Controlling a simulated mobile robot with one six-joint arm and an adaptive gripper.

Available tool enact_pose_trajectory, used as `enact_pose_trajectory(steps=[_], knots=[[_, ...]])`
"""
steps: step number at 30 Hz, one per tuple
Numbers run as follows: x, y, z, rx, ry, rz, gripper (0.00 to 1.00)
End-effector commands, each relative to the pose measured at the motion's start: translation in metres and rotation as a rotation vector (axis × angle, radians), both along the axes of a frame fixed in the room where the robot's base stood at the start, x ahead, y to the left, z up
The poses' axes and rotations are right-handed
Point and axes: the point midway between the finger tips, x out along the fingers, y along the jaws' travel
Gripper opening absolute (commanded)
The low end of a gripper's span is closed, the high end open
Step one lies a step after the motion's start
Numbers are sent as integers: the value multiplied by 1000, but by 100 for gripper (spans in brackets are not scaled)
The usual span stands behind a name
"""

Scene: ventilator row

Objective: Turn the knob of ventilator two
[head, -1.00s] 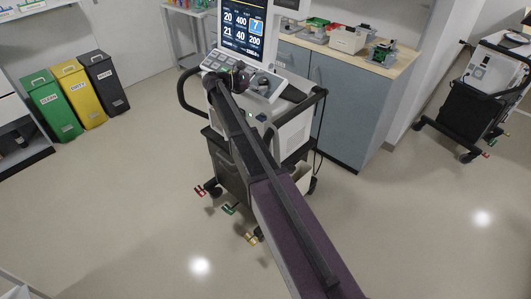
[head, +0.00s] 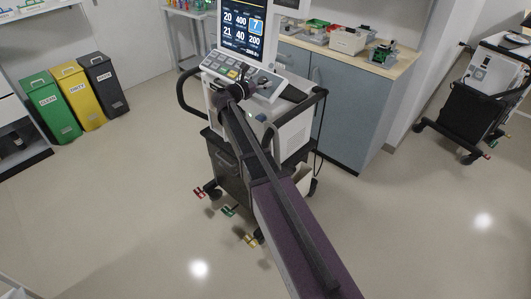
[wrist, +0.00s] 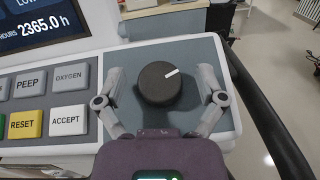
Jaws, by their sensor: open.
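The knob (wrist: 158,83), round and dark with a white pointer line, sits on a grey-blue plate at the right of the ventilator's control panel. The pointer is tilted up to the right. My gripper (wrist: 161,76) is open, with one finger left of the knob and one right of it. A gap shows on both sides, so neither finger appears to touch it. In the head view the arm reaches over the panel of the middle ventilator (head: 293,134), and the gripper there is small and dark. No ventilator number is readable.
Labelled buttons, including ACCEPT (wrist: 68,121), lie left of the knob. A dark handle rail (wrist: 262,110) runs along the right. A counter (head: 345,108) stands behind the ventilator, and another machine (head: 490,75) stands far right. Bins (head: 78,98) stand left. Open floor surrounds the cart.

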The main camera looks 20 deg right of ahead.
Motion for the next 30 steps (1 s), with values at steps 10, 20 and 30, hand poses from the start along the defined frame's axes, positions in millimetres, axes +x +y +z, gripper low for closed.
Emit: enact_pose_trajectory(steps=[10, 20, 30], knots=[[-2, -1, 0, -43, 76, 165, 89], [-8, 9, -1, -66, 115, 249, 89], [-36, 41, -1, -66, 114, 248, 89]])
